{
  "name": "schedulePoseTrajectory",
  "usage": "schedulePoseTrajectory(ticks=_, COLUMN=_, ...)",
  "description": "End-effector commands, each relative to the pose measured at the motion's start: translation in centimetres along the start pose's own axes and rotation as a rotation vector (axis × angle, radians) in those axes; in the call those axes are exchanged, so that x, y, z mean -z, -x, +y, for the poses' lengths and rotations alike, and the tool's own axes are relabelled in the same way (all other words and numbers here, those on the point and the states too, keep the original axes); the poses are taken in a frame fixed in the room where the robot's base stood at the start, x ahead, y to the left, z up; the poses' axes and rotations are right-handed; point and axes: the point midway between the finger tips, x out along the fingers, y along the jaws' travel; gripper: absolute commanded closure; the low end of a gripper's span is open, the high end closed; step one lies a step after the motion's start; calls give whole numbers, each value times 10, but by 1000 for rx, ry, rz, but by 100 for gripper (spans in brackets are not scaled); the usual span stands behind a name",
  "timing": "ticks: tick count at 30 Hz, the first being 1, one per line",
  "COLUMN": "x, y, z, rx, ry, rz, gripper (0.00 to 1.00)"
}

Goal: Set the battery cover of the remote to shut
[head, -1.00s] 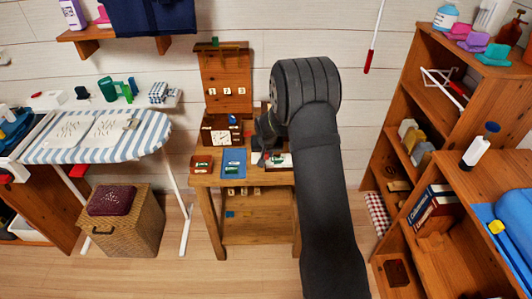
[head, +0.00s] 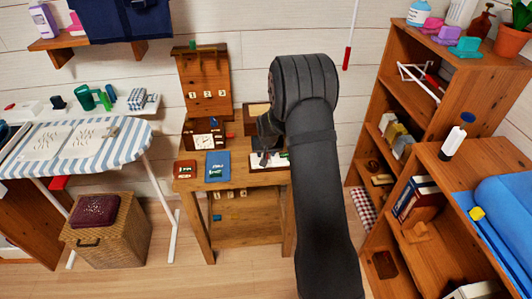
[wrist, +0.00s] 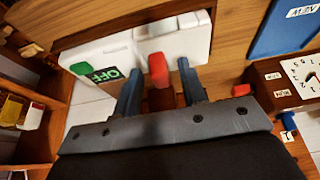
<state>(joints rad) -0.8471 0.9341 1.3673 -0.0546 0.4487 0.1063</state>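A white slab-like device (wrist: 187,40), which looks like the remote, lies on the wooden table in the wrist view. A black and green "OFF" label (wrist: 103,75) is beside its left part. A red piece (wrist: 158,68) stands at its near edge. My gripper (wrist: 158,78) is open, with one blue finger on each side of the red piece and a gap visible on both sides. I cannot tell which part is the battery cover or whether it is shut. In the head view my gripper (head: 266,150) is low over the table's right part, partly hiding the white device (head: 274,160).
A clock box (head: 205,132) and a tall wooden board (head: 204,85) stand behind. A shelf unit (head: 398,75) stands to the right.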

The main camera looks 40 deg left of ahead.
Motion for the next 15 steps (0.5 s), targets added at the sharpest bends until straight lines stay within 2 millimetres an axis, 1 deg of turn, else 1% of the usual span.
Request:
schedulePoseTrajectory(ticks=4, x=0, y=3, z=0, rx=0, ry=0, rz=1, gripper=62)
schedulePoseTrajectory(ticks=8, x=1, y=16, z=0, rx=0, ry=0, rz=3, gripper=62)
schedulePoseTrajectory(ticks=11, x=1, y=33, z=0, rx=0, ry=0, rz=3, gripper=62)
schedulePoseTrajectory(ticks=15, x=1, y=62, z=0, rx=1, ry=0, rz=4, gripper=62)
